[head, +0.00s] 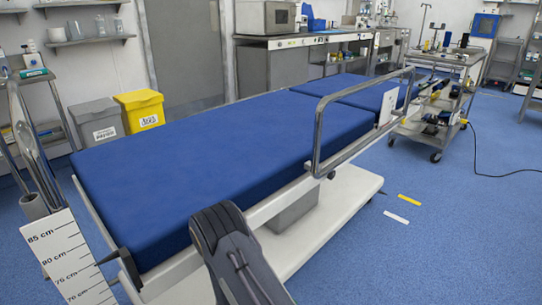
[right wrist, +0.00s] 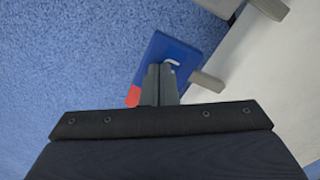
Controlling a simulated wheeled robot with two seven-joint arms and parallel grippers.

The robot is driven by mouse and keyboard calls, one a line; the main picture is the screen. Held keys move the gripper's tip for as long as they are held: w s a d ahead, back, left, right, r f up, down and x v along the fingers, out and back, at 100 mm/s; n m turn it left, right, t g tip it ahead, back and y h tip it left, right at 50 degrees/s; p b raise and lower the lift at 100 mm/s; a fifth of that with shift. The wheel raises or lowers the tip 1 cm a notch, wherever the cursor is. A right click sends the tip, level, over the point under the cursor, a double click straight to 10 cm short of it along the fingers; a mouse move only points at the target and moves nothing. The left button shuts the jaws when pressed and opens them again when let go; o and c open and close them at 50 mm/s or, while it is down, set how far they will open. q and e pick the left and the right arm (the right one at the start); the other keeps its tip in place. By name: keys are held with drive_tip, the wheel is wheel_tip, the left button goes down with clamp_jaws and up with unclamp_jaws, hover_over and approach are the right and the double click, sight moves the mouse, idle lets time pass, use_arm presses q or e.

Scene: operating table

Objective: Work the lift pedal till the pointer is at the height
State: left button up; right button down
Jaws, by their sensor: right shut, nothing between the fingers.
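The operating table (head: 190,165) has a blue padded top on a white frame. A white height scale (head: 62,262) with cm marks stands at lower left in the head view. A dark pointer (head: 108,257) at the table's near corner has its tip at the scale's right edge, around the 75 to 80 cm marks; the exact reading is unclear. In the right wrist view a blue pedal (right wrist: 170,50) with a white mark lies beside the white base (right wrist: 270,70). My right gripper (right wrist: 160,72) is shut and empty, over the pedal; contact cannot be told. My left gripper is out of view.
A red part (right wrist: 132,96) shows beside the blue pedal, and a grey bar (right wrist: 206,82) is at its right. A metal side rail (head: 317,135) edges the table. A trolley (head: 425,135) stands at the back right, with a cable on the floor. Blue floor at right is mostly clear.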

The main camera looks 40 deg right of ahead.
wheel_tip(320, 180, up, 7)
drive_tip(key=p, duration=0.5)
drive_tip(key=shift+f, duration=0.2)
